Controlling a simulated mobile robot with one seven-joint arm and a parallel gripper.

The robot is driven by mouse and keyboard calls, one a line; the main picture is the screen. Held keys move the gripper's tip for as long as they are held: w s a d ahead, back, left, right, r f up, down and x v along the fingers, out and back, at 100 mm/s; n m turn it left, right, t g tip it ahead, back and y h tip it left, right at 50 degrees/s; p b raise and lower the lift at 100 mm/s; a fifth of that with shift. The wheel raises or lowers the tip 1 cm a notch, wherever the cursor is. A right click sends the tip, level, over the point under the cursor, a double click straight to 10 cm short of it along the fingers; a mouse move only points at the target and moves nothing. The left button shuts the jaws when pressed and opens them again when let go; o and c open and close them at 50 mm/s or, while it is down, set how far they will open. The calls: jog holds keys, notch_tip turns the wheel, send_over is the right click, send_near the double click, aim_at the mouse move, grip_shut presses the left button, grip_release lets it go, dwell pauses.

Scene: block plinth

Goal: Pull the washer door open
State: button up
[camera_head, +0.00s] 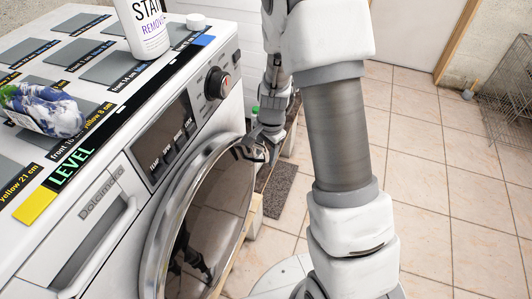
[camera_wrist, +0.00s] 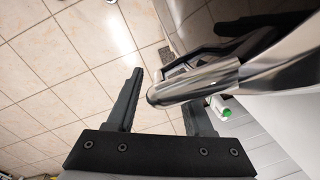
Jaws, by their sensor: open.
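The white washer (camera_head: 85,225) stands at the left of the head view, with its round, chrome-rimmed door (camera_head: 222,160) on the front. I cannot tell whether the door is fully closed. My gripper (camera_head: 262,148) is at the door's right edge, fingers open. In the wrist view, the chrome door rim (camera_wrist: 195,84) reaches in from the right toward the space between the open fingers of my gripper (camera_wrist: 163,88). A dark recessed part with bright edges (camera_wrist: 190,62) shows behind the rim. Contact between fingers and rim cannot be made out.
A white bottle (camera_head: 145,25) and a plastic-wrapped bundle (camera_head: 42,108) are on the washer top. A wooden piece (camera_head: 250,215) and a dark mat (camera_head: 277,190) lie beyond the door. The tiled floor (camera_head: 440,190) at right is clear; a wire rack (camera_head: 508,95) stands far right.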

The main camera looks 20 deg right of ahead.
jog(key=shift+c, duration=0.2)
grip_shut()
jog(key=shift+r, duration=0.1)
dwell(1.1)
